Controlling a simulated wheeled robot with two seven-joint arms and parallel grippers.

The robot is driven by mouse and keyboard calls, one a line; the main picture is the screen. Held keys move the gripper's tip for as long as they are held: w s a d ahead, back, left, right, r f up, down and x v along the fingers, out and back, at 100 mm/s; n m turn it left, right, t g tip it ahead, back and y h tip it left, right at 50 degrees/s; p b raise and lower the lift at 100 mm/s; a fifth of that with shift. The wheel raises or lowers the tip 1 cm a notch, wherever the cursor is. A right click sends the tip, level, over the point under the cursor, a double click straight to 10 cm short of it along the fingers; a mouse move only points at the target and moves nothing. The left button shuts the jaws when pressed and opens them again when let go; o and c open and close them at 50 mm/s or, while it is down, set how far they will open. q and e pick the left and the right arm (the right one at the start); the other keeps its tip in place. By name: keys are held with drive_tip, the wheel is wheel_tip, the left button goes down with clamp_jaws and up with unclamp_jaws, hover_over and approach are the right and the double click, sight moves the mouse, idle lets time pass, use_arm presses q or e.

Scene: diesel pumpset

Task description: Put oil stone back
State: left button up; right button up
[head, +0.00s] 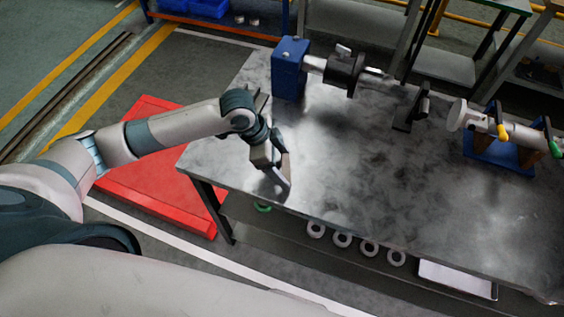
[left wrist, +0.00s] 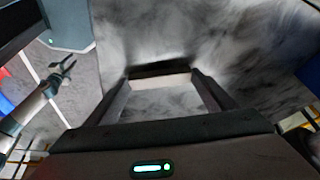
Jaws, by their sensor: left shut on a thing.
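My left gripper (head: 272,172) is low over the near left part of the grey metal table (head: 330,150). In the left wrist view its two fingers (left wrist: 162,88) are closed on a bar-like block with a dark edge and a paler face, which I take for the oil stone (left wrist: 160,70). The stone spans the gap between the fingertips, with the mottled table top behind it. In the head view the stone cannot be made out clearly. My other gripper (left wrist: 62,70) shows small at the left of the left wrist view, with its fingers spread and nothing between them.
A blue block with a shaft and dark cylinder (head: 290,68) stands at the table's back left. A black bracket (head: 411,108) is right of it. A pale cylinder on a blue stand (head: 500,150) is at the right. Rings (head: 342,239) lie on the lower shelf. The table's middle is clear.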

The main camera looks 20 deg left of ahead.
use_arm(q)
drive_tip(key=o, duration=0.9)
drive_tip(key=shift+f, duration=0.1)
drive_tip(key=b+v, duration=0.2)
drive_tip(key=v, duration=1)
drive_tip(key=shift+d, duration=0.1)
